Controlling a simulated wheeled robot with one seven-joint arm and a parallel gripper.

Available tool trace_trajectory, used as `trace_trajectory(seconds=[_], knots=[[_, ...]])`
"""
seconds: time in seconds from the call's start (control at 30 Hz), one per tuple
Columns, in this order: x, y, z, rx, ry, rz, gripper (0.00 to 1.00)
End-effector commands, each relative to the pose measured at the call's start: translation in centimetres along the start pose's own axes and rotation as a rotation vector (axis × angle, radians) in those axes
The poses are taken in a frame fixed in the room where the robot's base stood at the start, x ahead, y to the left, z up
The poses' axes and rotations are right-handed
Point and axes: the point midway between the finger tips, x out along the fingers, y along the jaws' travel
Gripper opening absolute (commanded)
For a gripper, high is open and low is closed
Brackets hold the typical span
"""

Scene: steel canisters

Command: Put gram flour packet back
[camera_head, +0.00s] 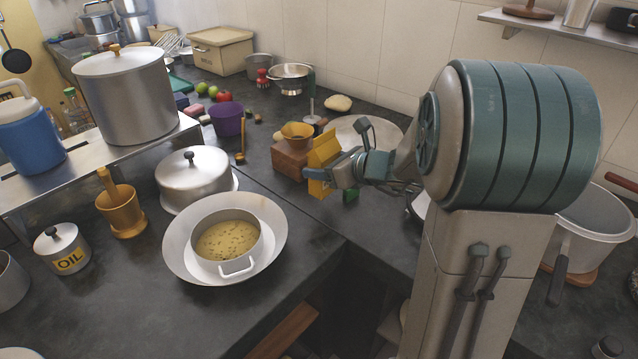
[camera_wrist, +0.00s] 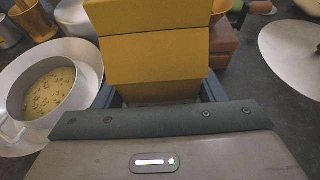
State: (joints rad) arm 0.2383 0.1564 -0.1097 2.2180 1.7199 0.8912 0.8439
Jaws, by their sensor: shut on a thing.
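The gram flour packet (camera_head: 323,160) is a yellow box-like packet near the middle of the head view. My gripper (camera_head: 337,174) is shut on it. In the wrist view the packet (camera_wrist: 155,55) fills the top middle, between the fingers, and its lower end is hidden behind the gripper body. I cannot tell whether the packet touches the counter.
A pot of yellow food (camera_head: 228,240) stands in a wide pan to the left. A purple cup (camera_head: 227,119) and vegetables are further back. The counter front left of the packet is fairly clear.

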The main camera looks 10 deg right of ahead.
Motion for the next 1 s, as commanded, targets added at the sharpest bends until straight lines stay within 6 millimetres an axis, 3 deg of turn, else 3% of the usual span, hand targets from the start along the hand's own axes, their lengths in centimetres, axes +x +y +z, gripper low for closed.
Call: trace_trajectory(seconds=[0.2, 0.4, 0.93, 0.97, 1.0], knots=[[1.9, 0.3, -0.3, -0.002, -0.002, 0.001, 0.23], [3.0, 0.4, -3.0, 0.000, 0.000, 0.003, 0.23], [3.5, 0.4, -4.2, -0.004, -0.003, 0.002, 0.23], [3.5, 0.4, -4.2, -0.003, -0.001, 0.002, 0.72], [3.4, 0.4, -4.1, -0.003, -0.001, 0.002, 0.83]])
